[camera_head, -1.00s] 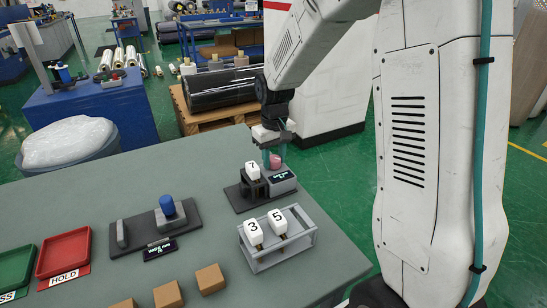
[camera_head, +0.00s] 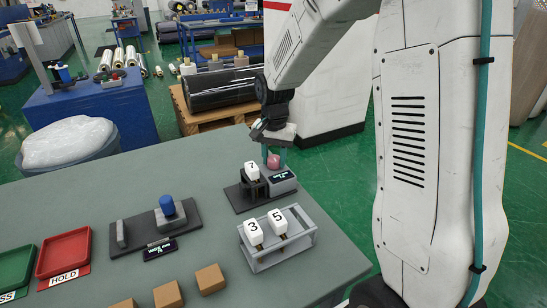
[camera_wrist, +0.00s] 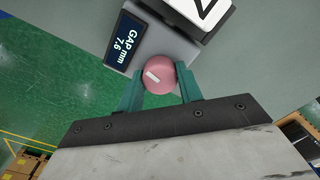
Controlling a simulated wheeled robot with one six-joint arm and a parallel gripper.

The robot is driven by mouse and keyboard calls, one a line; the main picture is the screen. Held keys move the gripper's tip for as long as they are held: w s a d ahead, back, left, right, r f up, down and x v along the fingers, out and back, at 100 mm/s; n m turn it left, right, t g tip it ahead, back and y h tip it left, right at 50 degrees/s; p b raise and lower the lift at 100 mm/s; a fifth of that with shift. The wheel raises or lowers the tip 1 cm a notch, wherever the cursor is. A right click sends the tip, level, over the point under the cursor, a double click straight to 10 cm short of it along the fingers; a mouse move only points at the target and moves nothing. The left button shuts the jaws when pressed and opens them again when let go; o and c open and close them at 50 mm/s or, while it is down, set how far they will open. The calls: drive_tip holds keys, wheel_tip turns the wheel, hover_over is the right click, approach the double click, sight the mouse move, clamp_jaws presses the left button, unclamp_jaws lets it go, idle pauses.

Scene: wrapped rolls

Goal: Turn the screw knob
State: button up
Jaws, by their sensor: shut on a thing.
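The screw knob is a round pink knob (camera_wrist: 158,75) with a white mark, on a grey block beside a display reading "GAP mm 7.6" (camera_wrist: 125,42). In the head view the knob (camera_head: 273,161) sits on the grey fixture at the table's far right. My gripper (camera_wrist: 160,88) has its two teal fingers around the knob, one on each side, and is shut on it. In the head view my gripper (camera_head: 274,154) comes down on the knob from above. A white block marked 7 (camera_head: 252,171) stands in the fixture just left of the knob.
A grey rack (camera_head: 283,248) holding white blocks 3 and 5 stands in front of the fixture. A blue knob device (camera_head: 168,207), several tan cubes (camera_head: 210,279) and a red HOLD tray (camera_head: 64,254) lie to the left. The table between them is clear.

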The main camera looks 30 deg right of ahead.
sight(274, 157)
drive_tip(key=shift+w+r+m, duration=0.1)
drive_tip(key=shift+m, duration=0.5)
drive_tip(key=o, duration=0.7)
wheel_tip(274, 157, up, 8)
drive_tip(key=shift+f, duration=0.15)
idle(0.5)
